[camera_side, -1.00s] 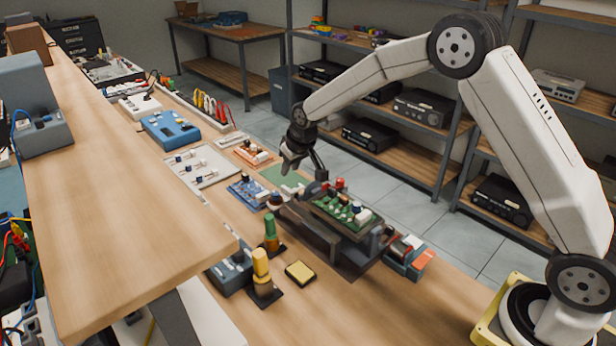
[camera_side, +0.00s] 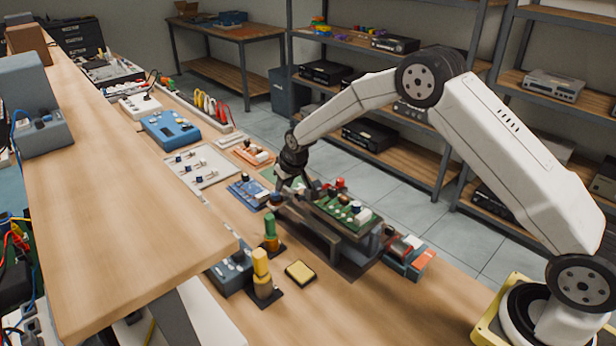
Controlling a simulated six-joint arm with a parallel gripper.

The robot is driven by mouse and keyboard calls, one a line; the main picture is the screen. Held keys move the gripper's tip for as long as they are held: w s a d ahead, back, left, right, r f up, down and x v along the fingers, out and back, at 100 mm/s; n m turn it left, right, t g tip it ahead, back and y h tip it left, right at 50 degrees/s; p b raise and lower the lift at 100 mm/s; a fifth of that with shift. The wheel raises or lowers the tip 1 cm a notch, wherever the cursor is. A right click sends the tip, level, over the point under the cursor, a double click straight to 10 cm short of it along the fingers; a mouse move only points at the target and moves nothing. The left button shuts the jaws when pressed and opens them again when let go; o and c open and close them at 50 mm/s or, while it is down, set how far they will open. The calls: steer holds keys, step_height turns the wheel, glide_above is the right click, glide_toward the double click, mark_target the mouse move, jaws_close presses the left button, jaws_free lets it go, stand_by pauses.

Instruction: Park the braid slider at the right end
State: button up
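I cannot single out the braid slider with certainty at this size. The green circuit board (camera_side: 345,211) rests on a dark raised stand at the middle of the bench, with red, white and dark parts on it. My gripper (camera_side: 291,188) points down at the left end of this stand, with its dark fingers spread apart. Nothing shows clearly between the fingers. The stand's left end is partly hidden by the gripper.
A white panel with several small knobs (camera_side: 203,165) and a blue board (camera_side: 247,193) lie left of the gripper. Green (camera_side: 270,232) and yellow (camera_side: 262,265) posts stand in front. A grey and red block (camera_side: 408,260) sits right of the stand. Bare bench shows at front right.

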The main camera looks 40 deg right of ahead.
steer(key=shift+w+f, duration=0.1)
steer(key=shift+f, duration=0.1)
jaws_close()
stand_by(1.4)
